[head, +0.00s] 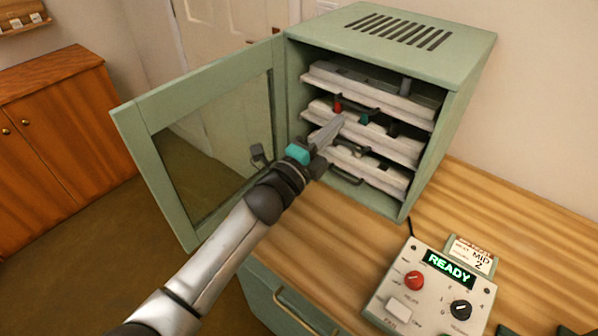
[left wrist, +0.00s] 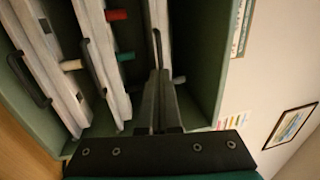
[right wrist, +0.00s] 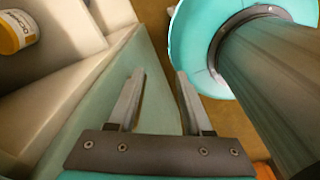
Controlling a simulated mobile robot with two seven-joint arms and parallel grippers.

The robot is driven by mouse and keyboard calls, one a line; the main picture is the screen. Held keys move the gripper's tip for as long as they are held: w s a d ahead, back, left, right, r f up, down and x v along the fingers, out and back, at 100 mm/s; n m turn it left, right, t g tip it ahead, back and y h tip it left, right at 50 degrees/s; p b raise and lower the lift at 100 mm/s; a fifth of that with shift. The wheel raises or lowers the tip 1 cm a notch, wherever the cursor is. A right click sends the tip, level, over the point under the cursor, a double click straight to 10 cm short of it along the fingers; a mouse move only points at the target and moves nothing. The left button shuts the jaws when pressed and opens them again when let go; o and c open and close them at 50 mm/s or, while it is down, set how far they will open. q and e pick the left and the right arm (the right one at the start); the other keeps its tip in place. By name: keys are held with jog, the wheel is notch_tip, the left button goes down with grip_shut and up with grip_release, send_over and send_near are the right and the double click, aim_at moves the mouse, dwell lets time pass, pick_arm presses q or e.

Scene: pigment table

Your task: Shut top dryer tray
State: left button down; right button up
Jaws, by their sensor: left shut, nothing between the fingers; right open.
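The green dryer (head: 470,60) stands with its door open and three pale trays inside. The top tray (head: 375,90) is in the upper slot; I cannot tell exactly how far it stands out. It also shows at the right of the stack in the left wrist view (left wrist: 152,12), with its dark handle (left wrist: 158,50). My left gripper (head: 328,132) is shut and empty in front of the trays, its fingers close to the top tray's handle in the left wrist view; contact is unclear. My right gripper (right wrist: 160,88) is open and empty, outside the head view.
The middle tray (head: 395,147) holds red and teal pieces; the bottom tray (head: 385,178) is below it. The glazed dryer door (head: 160,112) swings out left, beside my left arm. A control box (head: 430,290) reading READY stands front right. A yellow jar (right wrist: 18,32) shows in the right wrist view.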

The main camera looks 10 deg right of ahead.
pick_arm(q)
jog(key=s+a+f+n+y, duration=0.4)
jog(key=a+n, duration=0.2)
jog(key=a, duration=0.2)
jog(key=s+a+f+n+g+y, duration=0.1)
jog(key=s+a+f+n+y, duration=0.35)
jog(key=a+n, duration=0.35)
jog(key=s+a+f+n+y, duration=0.3)
jog(key=a+f+n+y, duration=0.15)
jog(key=a, duration=0.45)
jog(key=s+a+f+n+g+y, duration=0.15)
jog(key=s+a+n+g, duration=0.3)
jog(key=s, duration=0.55)
jog(key=s+a+f+n+g+y, duration=0.1)
jog(key=s+a+f+n+g, duration=0.3)
jog(key=s, duration=0.5)
notch_tip(320, 180, down, 22)
jog(key=s+a+m+b, duration=0.1)
jog(key=b, duration=0.1)
jog(key=s+a+f+g+b, duration=0.2)
jog(key=s+f, duration=1.4)
jog(key=f, duration=0.2)
jog(key=shift+a, duration=0.35)
pick_arm(e)
jog(key=f, duration=0.3)
jog(key=s+f, duration=0.1)
jog(key=shift+a+f, duration=0.25)
jog(key=shift+a, duration=0.05)
